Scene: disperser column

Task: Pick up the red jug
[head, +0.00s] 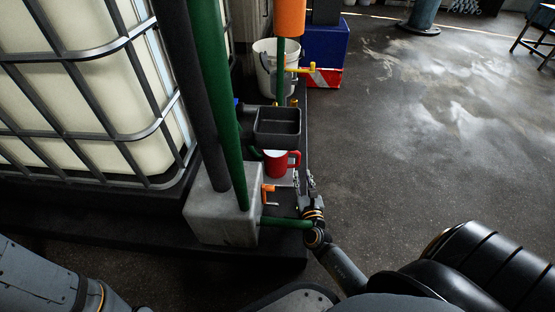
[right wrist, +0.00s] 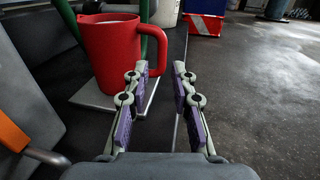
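The red jug (head: 276,164) stands upright on a light plate (head: 262,178) in front of a dark grey tray, its handle on the right side. In the right wrist view the jug (right wrist: 109,55) is at upper left, with its handle (right wrist: 157,54) turned toward the fingers. My right gripper (head: 304,182) is just in front and to the right of the jug. In the right wrist view its fingers (right wrist: 157,75) are apart, with nothing gripped between them; the left fingertip is close to the handle, and I cannot tell if they touch. My left gripper is not in view.
A dark grey tray (head: 278,127) is right behind the jug. A concrete block (head: 222,215), a green pipe (head: 226,110) and an orange-handled valve (head: 268,192) are to the left. A white bucket (head: 278,70) stands farther back.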

